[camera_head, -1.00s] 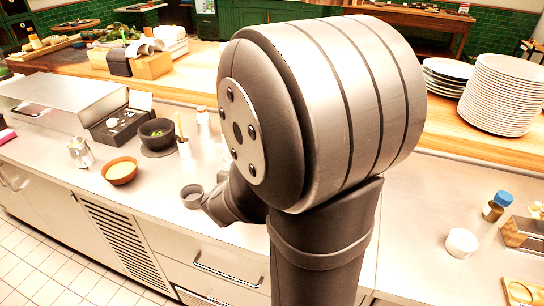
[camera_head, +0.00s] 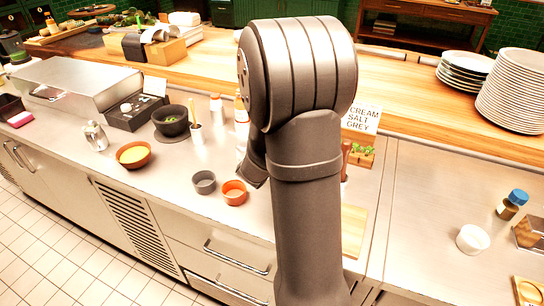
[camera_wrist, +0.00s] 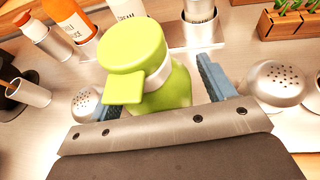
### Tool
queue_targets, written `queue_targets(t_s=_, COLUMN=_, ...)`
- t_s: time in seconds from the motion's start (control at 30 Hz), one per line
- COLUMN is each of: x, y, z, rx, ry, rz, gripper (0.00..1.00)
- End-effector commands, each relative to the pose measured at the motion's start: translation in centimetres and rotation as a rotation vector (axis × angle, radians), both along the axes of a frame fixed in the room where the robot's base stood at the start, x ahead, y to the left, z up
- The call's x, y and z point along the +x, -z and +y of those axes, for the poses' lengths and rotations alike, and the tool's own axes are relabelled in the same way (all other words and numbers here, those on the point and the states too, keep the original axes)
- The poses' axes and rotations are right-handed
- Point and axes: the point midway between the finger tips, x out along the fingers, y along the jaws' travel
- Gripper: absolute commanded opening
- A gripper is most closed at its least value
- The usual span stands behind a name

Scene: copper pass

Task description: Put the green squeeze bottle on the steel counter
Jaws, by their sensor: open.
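The green squeeze bottle (camera_wrist: 162,78) is upright in the wrist view, with a round green cap, a flat tab and a pale metallic collar. My gripper (camera_wrist: 163,84) is open, with one blue-padded finger on each side of the bottle. A gap shows on the right; I cannot tell whether the left finger touches it. The bottle's base is hidden by my gripper. The steel counter (camera_head: 430,205) runs across the head view. There, my arm hides the bottle and my gripper.
Perforated steel domes (camera_wrist: 273,84) flank my gripper. An orange bottle (camera_wrist: 68,19) and a white bottle (camera_wrist: 127,10) stand behind. On the counter are a grey cup (camera_head: 204,182), an orange cup (camera_head: 235,192) and a white cup (camera_head: 472,239). Counter right of my arm is largely clear.

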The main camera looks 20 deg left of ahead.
Motion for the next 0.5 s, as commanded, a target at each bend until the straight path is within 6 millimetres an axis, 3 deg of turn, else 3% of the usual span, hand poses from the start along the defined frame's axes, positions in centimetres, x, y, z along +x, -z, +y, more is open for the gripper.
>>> queue_targets(t_s=0.23, x=0.18, y=0.10, z=0.02, rx=0.000, ry=0.000, rz=0.000, gripper=0.76)
queue_targets(t_s=0.5, x=0.16, y=0.08, z=0.02, rx=0.000, ry=0.000, rz=0.000, gripper=0.25)
